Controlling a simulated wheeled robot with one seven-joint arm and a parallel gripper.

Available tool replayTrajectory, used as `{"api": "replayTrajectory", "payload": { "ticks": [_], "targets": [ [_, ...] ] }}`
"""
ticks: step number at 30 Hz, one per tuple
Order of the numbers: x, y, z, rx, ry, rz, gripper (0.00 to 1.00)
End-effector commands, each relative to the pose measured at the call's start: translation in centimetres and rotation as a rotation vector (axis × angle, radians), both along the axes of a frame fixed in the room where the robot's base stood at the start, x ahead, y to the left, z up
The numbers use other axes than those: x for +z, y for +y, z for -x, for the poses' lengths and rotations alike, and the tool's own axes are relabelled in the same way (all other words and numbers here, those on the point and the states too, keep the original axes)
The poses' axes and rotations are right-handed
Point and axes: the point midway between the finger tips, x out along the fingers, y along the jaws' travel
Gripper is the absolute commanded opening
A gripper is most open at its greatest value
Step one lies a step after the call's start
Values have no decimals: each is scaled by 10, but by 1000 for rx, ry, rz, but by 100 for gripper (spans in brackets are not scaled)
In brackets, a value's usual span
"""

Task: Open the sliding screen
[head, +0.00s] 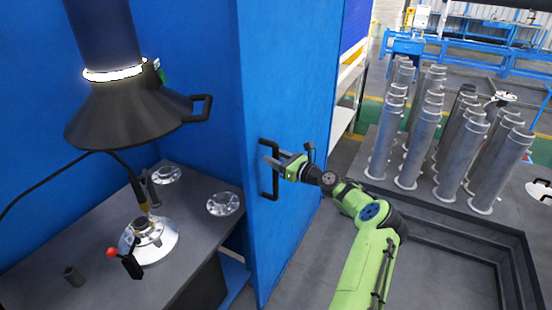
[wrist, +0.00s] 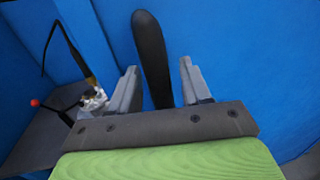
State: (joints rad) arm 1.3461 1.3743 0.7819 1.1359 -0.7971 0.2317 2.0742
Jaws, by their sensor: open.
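The sliding screen (head: 290,90) is a tall blue panel in the middle of the head view. A black bar handle (head: 275,185) stands upright on it. My gripper (head: 272,162) is at the handle, reaching in from the right. In the wrist view the handle (wrist: 151,60) runs between the two grey fingers of my gripper (wrist: 158,85). The fingers are open, with a gap on each side of the handle. The blue screen surface (wrist: 240,60) fills most of the wrist view behind it.
Left of the screen, a dark workbench (head: 60,235) holds a torch-like tool on a silver base (head: 155,240) and flanged discs (head: 223,203). A black hood (head: 125,115) hangs above it. Several grey flanged tubes (head: 420,145) stand on a platform at the right.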

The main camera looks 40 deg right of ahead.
Motion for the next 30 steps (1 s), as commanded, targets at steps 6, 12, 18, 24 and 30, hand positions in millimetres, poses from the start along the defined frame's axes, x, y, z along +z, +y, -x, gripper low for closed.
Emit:
{"api": "replayTrajectory", "payload": {
  "ticks": [6,12,18,24,30],
  "targets": [
    [-1,-3,17,-1,1,0,48],
    [-2,-12,71,-5,1,-2,48],
    [-1,-19,125,-4,0,-1,48],
    [-1,-23,153,-1,-1,0,48],
    [0,-23,156,1,0,0,48]
  ]
}}
